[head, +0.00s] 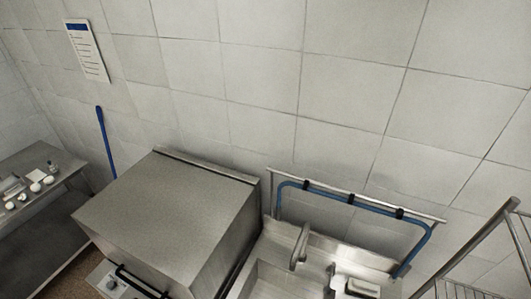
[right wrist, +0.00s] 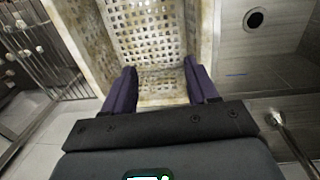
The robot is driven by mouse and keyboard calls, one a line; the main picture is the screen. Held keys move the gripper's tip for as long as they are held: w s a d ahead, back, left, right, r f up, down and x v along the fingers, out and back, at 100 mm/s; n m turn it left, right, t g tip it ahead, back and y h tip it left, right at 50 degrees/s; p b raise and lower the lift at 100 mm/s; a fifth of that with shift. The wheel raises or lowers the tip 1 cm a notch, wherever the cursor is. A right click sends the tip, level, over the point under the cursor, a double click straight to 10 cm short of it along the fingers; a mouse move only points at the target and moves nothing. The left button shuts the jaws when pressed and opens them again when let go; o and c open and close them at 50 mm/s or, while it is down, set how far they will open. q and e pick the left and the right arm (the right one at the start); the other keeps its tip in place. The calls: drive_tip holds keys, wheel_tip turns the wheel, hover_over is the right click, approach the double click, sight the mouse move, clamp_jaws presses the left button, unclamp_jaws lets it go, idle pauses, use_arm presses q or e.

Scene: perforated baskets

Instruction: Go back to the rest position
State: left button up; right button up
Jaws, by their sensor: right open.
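My right gripper (right wrist: 160,68) shows in the right wrist view with its two dark purple fingers spread apart and nothing visibly held between them. A worn, perforated metal basket (right wrist: 150,22) lies ahead of and between the fingertips. Its near wall runs across just beyond them; I cannot tell whether a finger touches it. In the head view I make out neither gripper, and my left gripper does not show.
The head view shows a steel box-shaped unit (head: 165,215), a sink (head: 262,280) with a blue-hosed rail (head: 350,198), a side table (head: 35,165) with small items, and a wire rack (head: 480,255). A basin drain (right wrist: 255,19) lies right of the basket.

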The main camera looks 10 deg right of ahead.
drive_tip(key=s+a+r+n+t, duration=0.2)
drive_tip(key=a+r+n, duration=0.2)
drive_tip(key=a+r, duration=0.3)
drive_tip(key=s+a+r+n+t+p, duration=0.1)
drive_tip(key=a+r+n, duration=0.4)
drive_tip(key=r, duration=0.8)
drive_tip(key=shift+s+a+r+n+t+y, duration=0.35)
drive_tip(key=shift+s+a+t, duration=0.25)
drive_tip(key=shift+s+a, duration=0.5)
drive_tip(key=shift+w+a, duration=0.15)
drive_tip(key=shift+w, duration=0.05)
